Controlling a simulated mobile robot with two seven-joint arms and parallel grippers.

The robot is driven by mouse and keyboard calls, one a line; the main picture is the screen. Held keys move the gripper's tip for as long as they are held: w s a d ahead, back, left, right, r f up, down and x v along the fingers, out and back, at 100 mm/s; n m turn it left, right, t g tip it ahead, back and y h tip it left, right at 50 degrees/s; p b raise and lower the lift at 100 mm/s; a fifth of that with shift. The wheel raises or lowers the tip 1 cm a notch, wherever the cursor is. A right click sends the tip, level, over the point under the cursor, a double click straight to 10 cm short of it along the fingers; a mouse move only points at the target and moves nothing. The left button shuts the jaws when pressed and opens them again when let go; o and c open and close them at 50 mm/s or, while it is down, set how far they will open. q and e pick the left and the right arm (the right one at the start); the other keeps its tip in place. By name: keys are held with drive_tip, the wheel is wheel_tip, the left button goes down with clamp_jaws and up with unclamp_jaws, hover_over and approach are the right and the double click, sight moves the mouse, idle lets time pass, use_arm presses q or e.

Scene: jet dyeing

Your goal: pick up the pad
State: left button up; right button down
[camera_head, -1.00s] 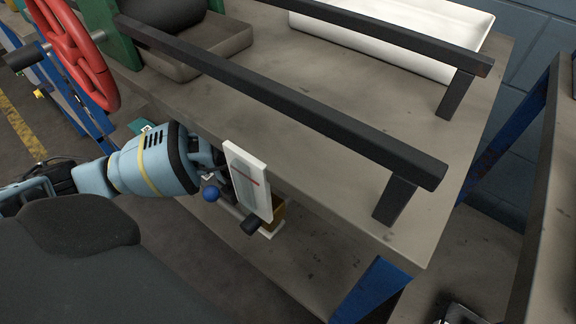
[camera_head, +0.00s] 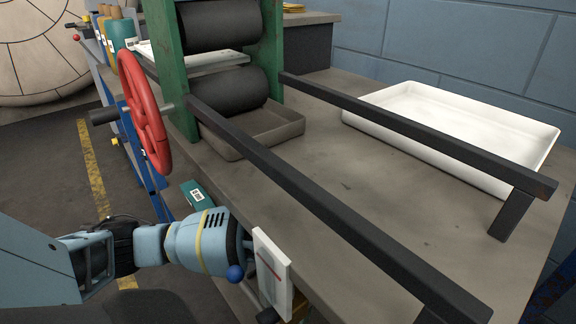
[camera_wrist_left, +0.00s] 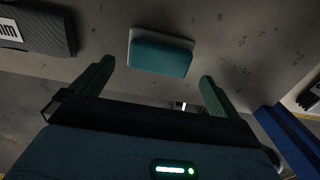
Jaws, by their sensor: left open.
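The pad (camera_wrist_left: 163,56), a teal block with a pale grey layer along its far side, lies on a grey, stained surface in the left wrist view. My left gripper (camera_wrist_left: 157,72) is open, with its two green fingers apart on either side of the pad's near edge; no contact shows. In the head view my left arm reaches in from the left below the worktable edge. Its fingers are hidden there behind a white panel (camera_head: 272,268), and I cannot make out the pad. My right gripper is not in view.
The worktable (camera_head: 345,185) carries black rails (camera_head: 320,205), a white tray (camera_head: 450,130) and dark rollers in a green frame (camera_head: 172,70). A red handwheel (camera_head: 143,110) stands at left. A dark labelled object (camera_wrist_left: 40,30) lies left of the pad.

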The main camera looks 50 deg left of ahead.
use_arm(q)
wheel_tip(320, 180, down, 5)
drive_tip(key=shift+w+r+b, duration=0.1)
drive_tip(key=shift+r+b, duration=0.1)
drive_tip(key=shift+b, duration=0.95)
drive_tip(key=shift+f, duration=0.3)
drive_tip(key=shift+r, duration=0.1)
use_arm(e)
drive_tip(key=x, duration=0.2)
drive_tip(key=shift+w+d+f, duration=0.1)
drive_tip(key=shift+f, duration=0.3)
use_arm(q)
drive_tip(key=shift+c, duration=0.3)
drive_tip(key=c, duration=0.5)
drive_tip(key=shift+c, duration=0.8)
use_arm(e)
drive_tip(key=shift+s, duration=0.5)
use_arm(q)
wheel_tip(320, 180, up, 10)
drive_tip(key=p, duration=0.3)
drive_tip(key=shift+f+p, duration=0.25)
drive_tip(key=shift+p, duration=0.15)
drive_tip(key=shift+r, duration=0.3)
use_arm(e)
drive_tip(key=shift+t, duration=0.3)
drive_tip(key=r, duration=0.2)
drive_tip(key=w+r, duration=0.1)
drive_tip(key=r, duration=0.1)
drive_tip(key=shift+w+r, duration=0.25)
